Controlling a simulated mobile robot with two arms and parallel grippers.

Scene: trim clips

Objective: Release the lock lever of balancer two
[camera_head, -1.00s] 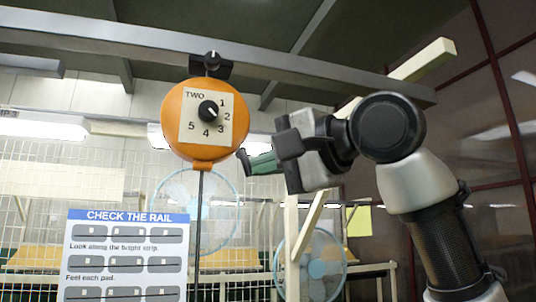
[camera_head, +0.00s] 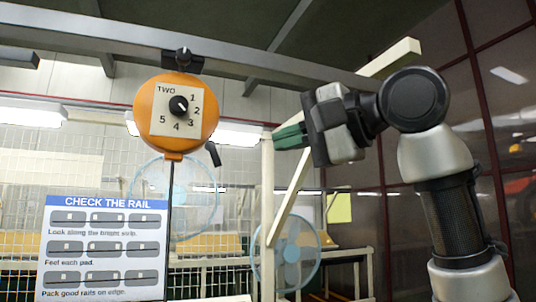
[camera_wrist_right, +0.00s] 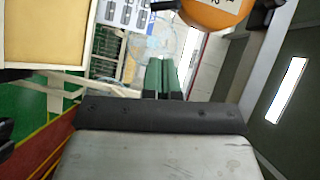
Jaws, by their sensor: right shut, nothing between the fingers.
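Balancer two (camera_head: 158,118) is an orange round housing with a pale dial plate marked TWO, hanging under the overhead rail. A black knob (camera_head: 179,105) sits on the plate. The short black lock lever (camera_head: 213,154) hangs from the housing's lower right edge, its tip slanting down to the right. My right gripper (camera_head: 277,137) is to the right of the lever, apart from it, with its green fingers shut and empty. In the right wrist view the shut fingers (camera_wrist_right: 158,73) point towards the space below the orange housing (camera_wrist_right: 212,12). My left gripper is not in view.
A dark line (camera_head: 169,220) hangs below the housing. A "CHECK THE RAIL" sign (camera_head: 105,202) stands lower left. Fans and wire mesh are behind.

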